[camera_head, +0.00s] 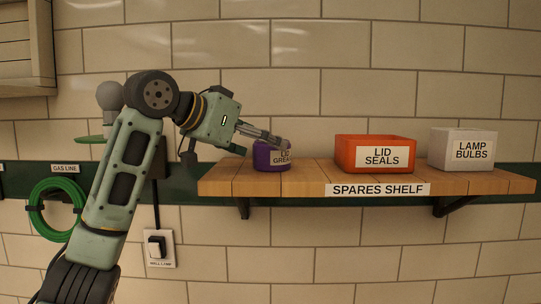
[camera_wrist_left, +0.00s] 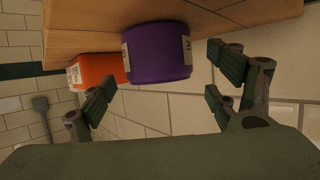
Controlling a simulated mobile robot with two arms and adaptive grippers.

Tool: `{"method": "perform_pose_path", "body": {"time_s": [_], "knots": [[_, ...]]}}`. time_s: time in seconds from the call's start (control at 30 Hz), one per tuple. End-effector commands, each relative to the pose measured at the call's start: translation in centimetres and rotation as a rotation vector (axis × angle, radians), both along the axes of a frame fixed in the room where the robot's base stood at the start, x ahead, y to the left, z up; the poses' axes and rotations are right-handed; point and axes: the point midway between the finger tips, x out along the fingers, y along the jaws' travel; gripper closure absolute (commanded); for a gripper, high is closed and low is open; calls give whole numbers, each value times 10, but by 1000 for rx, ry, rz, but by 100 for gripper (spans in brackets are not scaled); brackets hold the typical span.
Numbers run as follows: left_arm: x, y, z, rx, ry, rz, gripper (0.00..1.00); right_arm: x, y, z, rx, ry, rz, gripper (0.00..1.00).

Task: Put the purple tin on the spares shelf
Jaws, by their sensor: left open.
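The purple tin (camera_head: 261,160) stands upright at the left end of the wooden spares shelf (camera_head: 306,178). Its label is partly hidden by my fingers. My left gripper (camera_head: 280,142) reaches in from the left, with its fingers over the tin's upper part. In the left wrist view, the purple tin (camera_wrist_left: 158,55) rests against the shelf boards (camera_wrist_left: 85,42), just beyond the open fingers and between their two sides. The fingers are not closed on it. My right gripper is out of view.
An orange lid seals box (camera_head: 345,153) and a white lamp bulbs box (camera_head: 462,150) stand farther right on the shelf. Bare shelf lies between tin and orange box. A wall lamp switch (camera_head: 157,248) and green hose (camera_head: 40,209) are on the wall.

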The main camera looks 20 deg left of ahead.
Motion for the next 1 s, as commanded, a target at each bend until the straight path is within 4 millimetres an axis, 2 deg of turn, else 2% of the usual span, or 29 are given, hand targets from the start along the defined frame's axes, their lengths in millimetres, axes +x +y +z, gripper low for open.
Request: {"method": "perform_pose_path", "body": {"time_s": [0.03,0.1,0.3,0.4,1.0], "knots": [[-11,7,1,-1,-7,3,18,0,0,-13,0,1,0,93],[-23,13,7,-1,-6,1,18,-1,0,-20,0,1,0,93],[-52,29,22,-1,-4,2,18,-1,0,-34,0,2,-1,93],[-60,33,27,0,-1,1,18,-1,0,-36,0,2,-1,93],[-65,36,31,0,0,0,18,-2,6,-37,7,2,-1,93]]}}
